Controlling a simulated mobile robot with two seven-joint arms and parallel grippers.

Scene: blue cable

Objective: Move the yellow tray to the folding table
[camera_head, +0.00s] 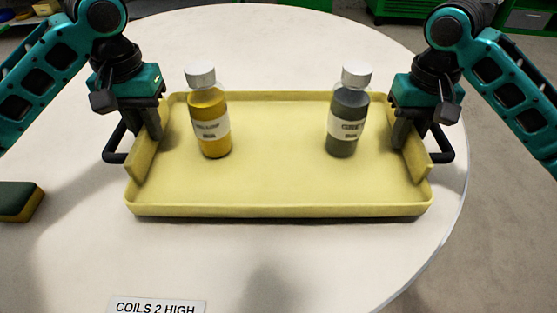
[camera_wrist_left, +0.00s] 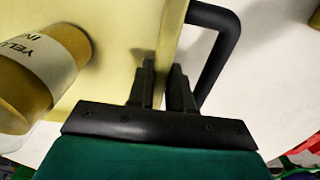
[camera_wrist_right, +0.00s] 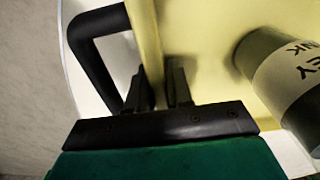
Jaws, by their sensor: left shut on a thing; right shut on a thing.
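The yellow tray (camera_head: 280,185) is level at the round white table, with a thin dark shadow under its front edge; I cannot tell whether it touches the top. A bottle with yellow contents (camera_head: 210,112) stands upright in its left half, and a bottle with grey contents (camera_head: 348,112) stands upright in its right half. My left gripper (camera_head: 153,134) is shut on the tray's left end wall, beside the black handle (camera_wrist_left: 222,45). My right gripper (camera_head: 402,136) is shut on the right end wall, beside the other black handle (camera_wrist_right: 95,60). Both wrist views show the fingers straddling the wall.
The round white table (camera_head: 70,245) has free room in front of and behind the tray. A green and yellow sponge (camera_head: 18,201) lies at the left. A label reading "COILS 2 HIGH" (camera_head: 156,306) is at the front. Grey floor (camera_head: 500,220) shows at the right.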

